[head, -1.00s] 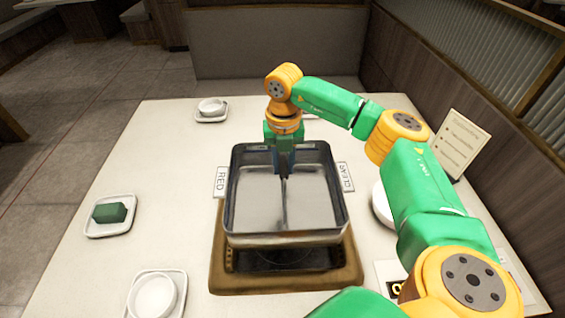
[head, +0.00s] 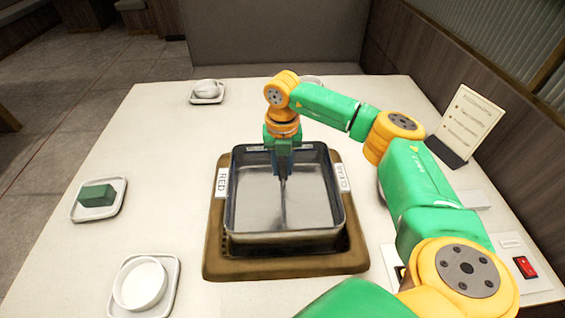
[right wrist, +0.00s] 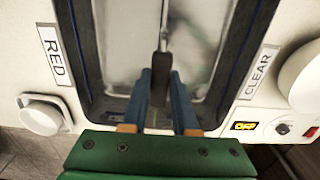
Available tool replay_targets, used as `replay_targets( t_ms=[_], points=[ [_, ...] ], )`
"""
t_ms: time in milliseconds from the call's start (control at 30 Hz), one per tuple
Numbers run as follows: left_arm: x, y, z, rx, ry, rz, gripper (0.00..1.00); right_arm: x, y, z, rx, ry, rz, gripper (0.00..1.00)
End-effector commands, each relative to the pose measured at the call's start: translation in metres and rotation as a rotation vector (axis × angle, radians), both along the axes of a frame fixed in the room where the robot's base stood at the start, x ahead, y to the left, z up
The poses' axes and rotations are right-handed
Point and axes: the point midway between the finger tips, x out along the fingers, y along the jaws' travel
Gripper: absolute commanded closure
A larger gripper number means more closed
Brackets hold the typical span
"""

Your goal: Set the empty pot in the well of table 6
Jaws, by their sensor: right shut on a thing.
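The empty pot (head: 240,215) is a rectangular metal pan with a thin divider down its middle. My right gripper (head: 281,172) is shut on the divider near the pot's far end; the grip also shows in the right wrist view (right wrist: 160,98). The pot is level over the brown-framed well (head: 214,258) in the table, with the frame showing around it. I cannot tell whether its base rests in the well or hangs slightly above. A RED label (head: 221,182) lies left of the pot, and a CLEAR label (head: 344,178) lies right. My left gripper is out of view.
On the white table (head: 165,140) stand a tray with a green block (head: 97,194), a white bowl (head: 140,284) at front left and a small dish (head: 207,92) at back left. A menu card (head: 467,122) and a red switch (head: 526,267) are at right.

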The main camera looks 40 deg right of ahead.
Motion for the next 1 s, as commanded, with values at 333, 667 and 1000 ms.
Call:
replay_targets(
  t_ms=[333,667,1000],
  points=[
    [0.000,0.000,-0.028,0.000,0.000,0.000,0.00,0.001,0.000,-0.037,0.001,-0.003,0.000,1.00],
    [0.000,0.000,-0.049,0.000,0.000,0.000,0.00,0.000,0.000,-0.067,0.000,-0.001,0.000,1.00],
    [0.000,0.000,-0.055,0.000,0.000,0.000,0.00,0.001,0.000,-0.077,0.001,-0.003,0.000,1.00]
  ],
)
